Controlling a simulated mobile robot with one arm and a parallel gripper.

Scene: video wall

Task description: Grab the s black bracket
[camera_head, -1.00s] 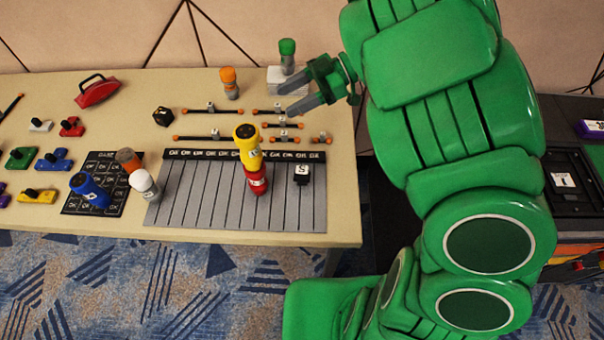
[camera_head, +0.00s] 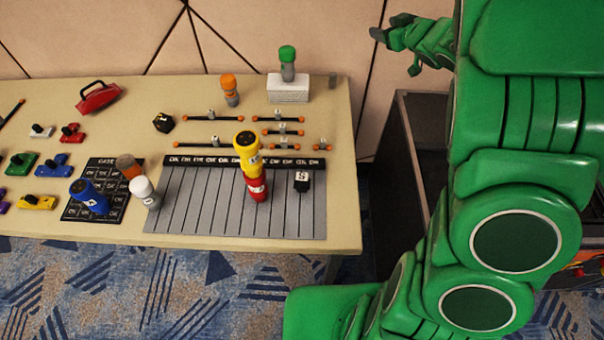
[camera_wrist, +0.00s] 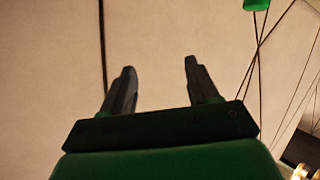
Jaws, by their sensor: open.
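A small black block with a white label reading S (camera_head: 302,182), which fits the S black bracket, sits on the right part of the grey slotted board (camera_head: 200,205) on the table. A red and a yellow cylinder stand just left of it. My gripper (camera_head: 397,52) is off the table's right end, in front of the wall, well up and right of the block. In the wrist view my gripper (camera_wrist: 160,68) has its two fingers apart with nothing between them. The block is not seen in the wrist view.
Another black block (camera_head: 163,123) lies at the table's back middle. A yellow cylinder (camera_head: 246,145) rises beside the S block. Black bars with orange ends (camera_head: 210,146) lie behind the board. A green-topped cylinder (camera_head: 288,62) stands on a white block (camera_head: 287,88). The table's right strip is bare.

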